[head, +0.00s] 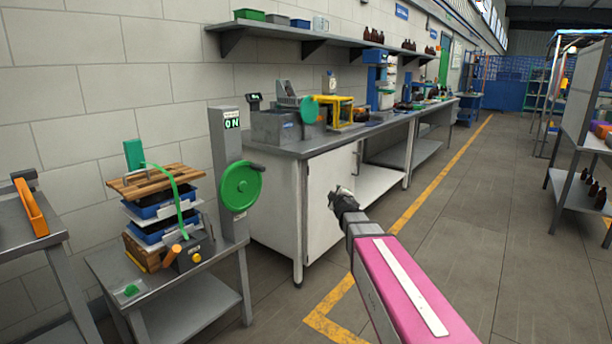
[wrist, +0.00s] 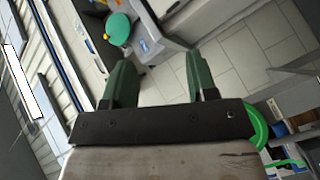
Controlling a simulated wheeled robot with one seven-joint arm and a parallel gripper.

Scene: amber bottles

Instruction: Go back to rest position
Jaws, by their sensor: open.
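My gripper shows in the wrist view (wrist: 160,75), its two green fingers apart with nothing between them. In the head view my gripper (head: 340,195) is at the end of my pink and grey arm, in front of the white cabinet side of the long workbench. It is held out in the air, clear of the bench and of the small table at left. Its fingers are too small to make out well there. No bottle is in the gripper.
A grey table (head: 190,279) with stacked blue trays stands at left, beside a post with a green handwheel (head: 240,187). The long workbench (head: 310,148) runs along the wall. Amber bottles (head: 373,35) stand on the wall shelf (head: 290,33).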

